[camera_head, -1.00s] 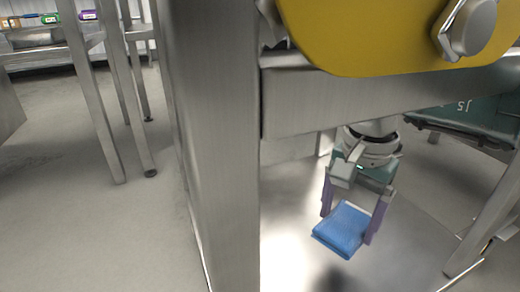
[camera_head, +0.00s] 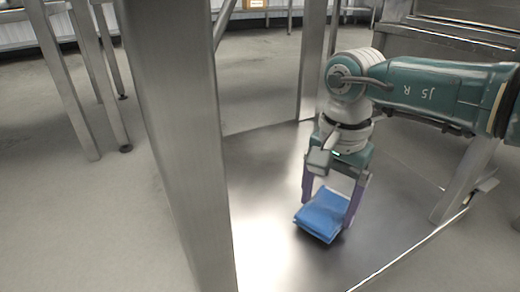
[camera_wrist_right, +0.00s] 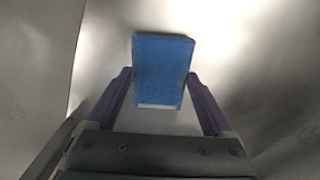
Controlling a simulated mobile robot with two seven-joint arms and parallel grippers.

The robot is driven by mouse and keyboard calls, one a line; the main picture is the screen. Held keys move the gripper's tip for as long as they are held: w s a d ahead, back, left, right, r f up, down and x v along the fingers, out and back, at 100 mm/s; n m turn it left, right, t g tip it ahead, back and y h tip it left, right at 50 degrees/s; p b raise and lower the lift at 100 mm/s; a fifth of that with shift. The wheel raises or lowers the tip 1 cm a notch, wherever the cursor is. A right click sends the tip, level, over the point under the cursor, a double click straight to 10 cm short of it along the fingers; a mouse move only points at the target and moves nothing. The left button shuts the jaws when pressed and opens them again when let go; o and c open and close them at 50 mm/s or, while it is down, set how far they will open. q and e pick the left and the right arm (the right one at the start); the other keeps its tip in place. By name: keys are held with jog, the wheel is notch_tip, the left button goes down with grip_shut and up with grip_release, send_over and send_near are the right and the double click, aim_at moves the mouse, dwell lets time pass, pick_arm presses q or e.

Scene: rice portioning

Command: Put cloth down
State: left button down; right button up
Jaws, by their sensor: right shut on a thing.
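A folded blue cloth (camera_head: 322,214) is held between the purple fingers of my right gripper (camera_head: 328,205) in the head view. The gripper points down over a shiny metal surface (camera_head: 270,240). In the right wrist view the cloth (camera_wrist_right: 162,68) lies between the fingertips of my right gripper (camera_wrist_right: 160,85), above the grey metal. I cannot tell whether the cloth's underside touches the metal surface. My left gripper is not in view.
A steel post (camera_head: 185,150) stands upright left of my right arm. Another metal leg (camera_head: 465,180) stands at the right. Metal table legs (camera_head: 65,85) are at the far left. The metal surface around the cloth is bare.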

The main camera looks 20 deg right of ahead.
jog(key=shift+w, duration=0.1)
jog(key=shift+f, duration=0.55)
jog(key=o, duration=1.2)
